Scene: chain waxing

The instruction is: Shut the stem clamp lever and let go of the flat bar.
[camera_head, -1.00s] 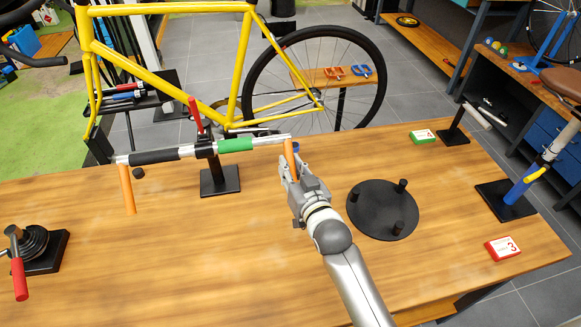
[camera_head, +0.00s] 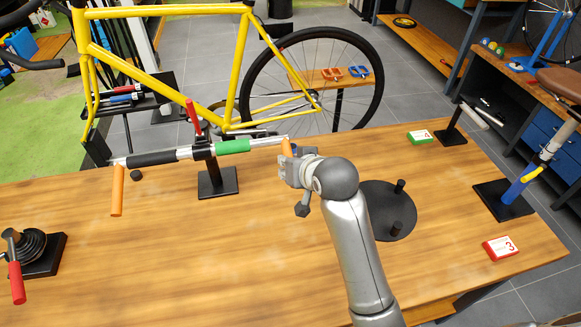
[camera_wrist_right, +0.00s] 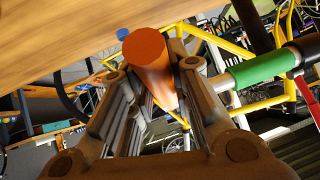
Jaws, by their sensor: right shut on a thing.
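The flat bar (camera_head: 177,154) has silver, black and green sections and an orange piece hanging at each end. It lies across the stem clamp (camera_head: 203,149) on a black stand. The red clamp lever (camera_head: 194,118) stands up, tilted left, above the bar. My right gripper (camera_head: 289,165) is shut on the orange end piece (camera_head: 287,146) at the bar's right end. In the right wrist view that orange piece (camera_wrist_right: 147,55) lies between the fingers, with the green section (camera_wrist_right: 259,69) to the right. The other orange end piece (camera_head: 118,190) hangs free at the left. My left gripper is not in view.
A round black plate with pegs (camera_head: 390,222) stands right of my right arm. A red-handled tool (camera_head: 17,280) is on a black base at the far left. A red box (camera_head: 500,248) and a green box (camera_head: 421,137) lie at right. The table's front middle is clear.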

